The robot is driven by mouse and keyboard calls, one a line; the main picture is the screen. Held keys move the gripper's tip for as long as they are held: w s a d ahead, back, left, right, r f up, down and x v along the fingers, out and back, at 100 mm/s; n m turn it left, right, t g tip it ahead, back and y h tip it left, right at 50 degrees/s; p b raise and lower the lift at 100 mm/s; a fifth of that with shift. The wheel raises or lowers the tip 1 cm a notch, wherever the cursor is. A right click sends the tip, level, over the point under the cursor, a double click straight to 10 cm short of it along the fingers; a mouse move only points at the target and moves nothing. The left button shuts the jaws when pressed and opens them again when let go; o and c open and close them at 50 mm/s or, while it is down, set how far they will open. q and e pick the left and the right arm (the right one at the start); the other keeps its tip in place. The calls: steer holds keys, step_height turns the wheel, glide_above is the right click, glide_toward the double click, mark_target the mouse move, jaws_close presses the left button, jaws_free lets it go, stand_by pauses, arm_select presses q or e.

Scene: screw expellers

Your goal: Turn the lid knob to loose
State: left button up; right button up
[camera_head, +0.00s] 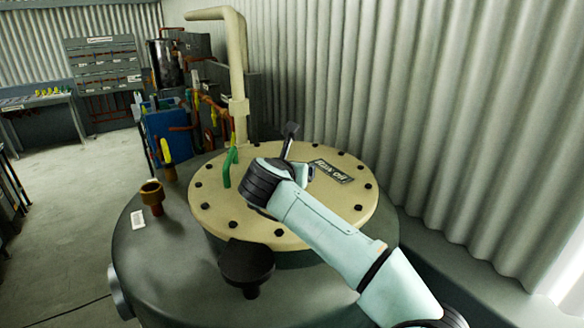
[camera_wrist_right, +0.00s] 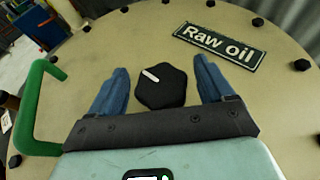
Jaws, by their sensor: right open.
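The lid knob (camera_wrist_right: 160,86) is black and lobed, with a white pointer mark slanting to its upper left in the right wrist view. It sits on the round beige lid (camera_head: 215,205) of a dark tank. My right gripper (camera_wrist_right: 163,80) is open, with one blue finger on each side of the knob and a visible gap to both. Whether the fingertips reach down to the lid is unclear. In the head view my right wrist covers the knob and the fingers. My left gripper is out of view.
A green handle (camera_wrist_right: 35,105) rises left of the knob, and a "Raw oil" plate (camera_wrist_right: 219,46) lies to its upper right. Bolts ring the lid. A black disc on a post (camera_head: 246,262) and a brown fitting (camera_head: 152,192) stand near. A corrugated wall (camera_head: 430,100) is on the right.

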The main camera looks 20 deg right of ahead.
steer(key=c, duration=1)
steer(key=shift+o, duration=0.2)
